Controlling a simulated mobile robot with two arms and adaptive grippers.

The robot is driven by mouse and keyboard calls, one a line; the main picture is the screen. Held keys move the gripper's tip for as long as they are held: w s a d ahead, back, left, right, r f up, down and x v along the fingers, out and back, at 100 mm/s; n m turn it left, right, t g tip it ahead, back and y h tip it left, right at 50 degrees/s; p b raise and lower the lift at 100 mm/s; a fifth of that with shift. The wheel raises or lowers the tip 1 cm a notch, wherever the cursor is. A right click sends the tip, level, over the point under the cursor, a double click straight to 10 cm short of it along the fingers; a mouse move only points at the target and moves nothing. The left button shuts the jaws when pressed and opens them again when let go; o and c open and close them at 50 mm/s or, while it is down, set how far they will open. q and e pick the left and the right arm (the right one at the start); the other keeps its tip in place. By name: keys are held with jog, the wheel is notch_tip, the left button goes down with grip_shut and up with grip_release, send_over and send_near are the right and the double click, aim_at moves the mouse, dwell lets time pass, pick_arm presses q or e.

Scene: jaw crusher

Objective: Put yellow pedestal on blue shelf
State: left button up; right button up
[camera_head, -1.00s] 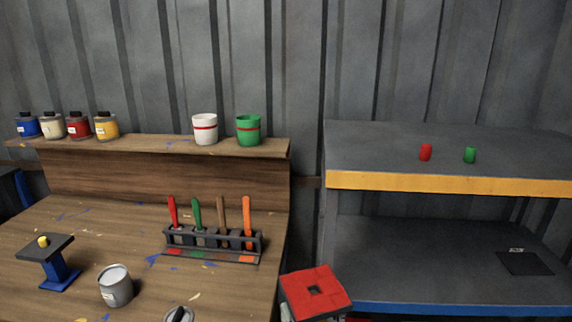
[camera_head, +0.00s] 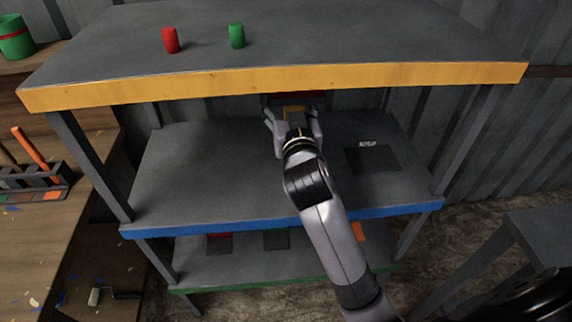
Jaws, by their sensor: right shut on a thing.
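The yellow pedestal (camera_head: 294,111) shows as a small yellow part under a red top, at the back of the middle level and below the yellow-edged upper shelf. My right gripper (camera_head: 293,120) reaches in over the blue shelf (camera_head: 290,222) and is shut on the pedestal. Its fingers and the upper shelf's edge hide much of the pedestal. I cannot tell whether its base touches the blue shelf. My left gripper is not in view.
The yellow-edged shelf (camera_head: 280,86) overhangs the gripper and bears a red cylinder (camera_head: 170,40) and a green cylinder (camera_head: 237,36). A dark square mat (camera_head: 373,159) lies right of the gripper. The blue shelf's left part is clear. A green-edged shelf (camera_head: 290,281) is below.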

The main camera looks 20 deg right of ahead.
aim_at(274, 83)
jog(key=w+r, duration=0.1)
jog(key=w+a+r, duration=0.1)
jog(key=r, duration=0.1)
jog(key=w+r, duration=0.1)
jog(key=shift+w+a+r+b, duration=0.3)
jog(key=shift+r+b, duration=0.05)
jog(key=shift+b, duration=0.05)
jog(key=shift+w, duration=0.15)
notch_tip(274, 83, down, 14)
jog(key=shift+f+b, duration=0.1)
jog(key=shift+b, duration=0.8)
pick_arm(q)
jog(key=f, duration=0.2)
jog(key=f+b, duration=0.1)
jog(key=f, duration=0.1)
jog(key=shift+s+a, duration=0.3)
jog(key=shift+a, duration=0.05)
pick_arm(e)
notch_tip(274, 83, down, 5)
jog(key=shift+f, duration=0.15)
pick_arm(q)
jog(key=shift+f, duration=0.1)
pick_arm(e)
jog(key=o, duration=1.3)
jog(key=shift+f, duration=0.25)
jog(key=o, duration=0.5)
